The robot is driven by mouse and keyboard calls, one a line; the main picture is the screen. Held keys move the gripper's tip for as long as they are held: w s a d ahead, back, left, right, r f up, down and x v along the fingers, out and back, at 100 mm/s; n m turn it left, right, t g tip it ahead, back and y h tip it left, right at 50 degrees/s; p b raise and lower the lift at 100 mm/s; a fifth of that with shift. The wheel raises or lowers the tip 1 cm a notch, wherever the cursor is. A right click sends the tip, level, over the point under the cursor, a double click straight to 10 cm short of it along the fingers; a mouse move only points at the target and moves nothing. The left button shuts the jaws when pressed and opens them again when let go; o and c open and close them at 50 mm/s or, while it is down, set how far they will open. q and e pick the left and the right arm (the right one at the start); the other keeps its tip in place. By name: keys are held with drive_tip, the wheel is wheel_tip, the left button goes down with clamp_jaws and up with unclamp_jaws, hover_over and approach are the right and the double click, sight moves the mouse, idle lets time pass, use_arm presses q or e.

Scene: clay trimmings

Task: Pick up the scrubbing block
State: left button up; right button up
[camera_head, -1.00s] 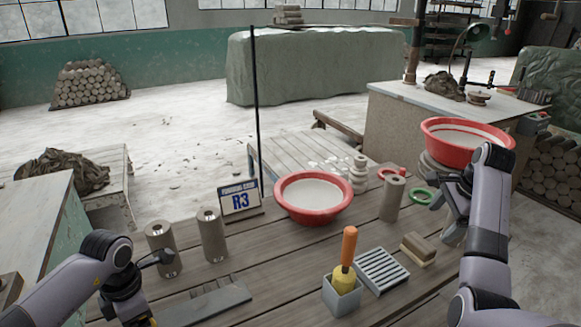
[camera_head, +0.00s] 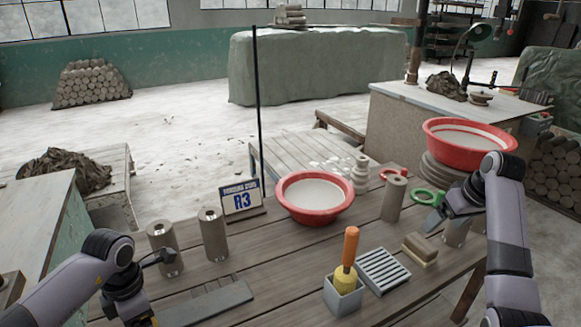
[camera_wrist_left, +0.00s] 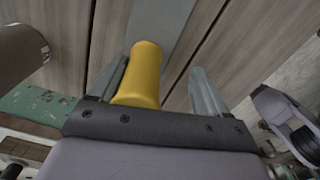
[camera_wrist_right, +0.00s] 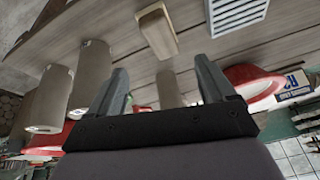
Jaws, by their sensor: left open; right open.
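The scrubbing block (camera_head: 420,249), a small brown block with a paler underside, lies on the wooden table right of the slatted grey tray. It also shows in the right wrist view (camera_wrist_right: 157,30), beyond the fingertips. My right gripper (camera_head: 447,213) is open and empty, above and behind the block, over a clay cylinder (camera_head: 457,234). My left gripper (camera_wrist_left: 155,80) is open at the table's left side. In the left wrist view a yellow handle (camera_wrist_left: 143,72) shows between its fingers, apparently not gripped; the left fingertips are largely hidden in the head view.
The slatted tray (camera_head: 382,271) and a grey cup (camera_head: 343,296) holding an orange-handled tool stand left of the block. A red basin (camera_head: 314,199), another clay cylinder (camera_head: 393,199) and a green ring (camera_head: 428,198) lie behind. The table's right edge is close to the block.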

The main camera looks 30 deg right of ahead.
sight(423, 243)
drive_tip(key=shift+a+f+n, duration=0.1)
drive_tip(key=shift+n, duration=1.1)
drive_tip(key=shift+w+f, duration=0.1)
drive_tip(key=shift+f, duration=0.15)
drive_tip(key=x, duration=1.1)
drive_tip(key=shift+f, duration=0.25)
drive_tip(key=c, duration=1.3)
wheel_tip(423, 243, up, 10)
drive_tip(key=shift+r, duration=0.1)
drive_tip(key=o, duration=0.4)
drive_tip(key=shift+c, duration=0.2)
drive_tip(key=shift+a, duration=0.1)
drive_tip(key=shift+c, duration=0.5)
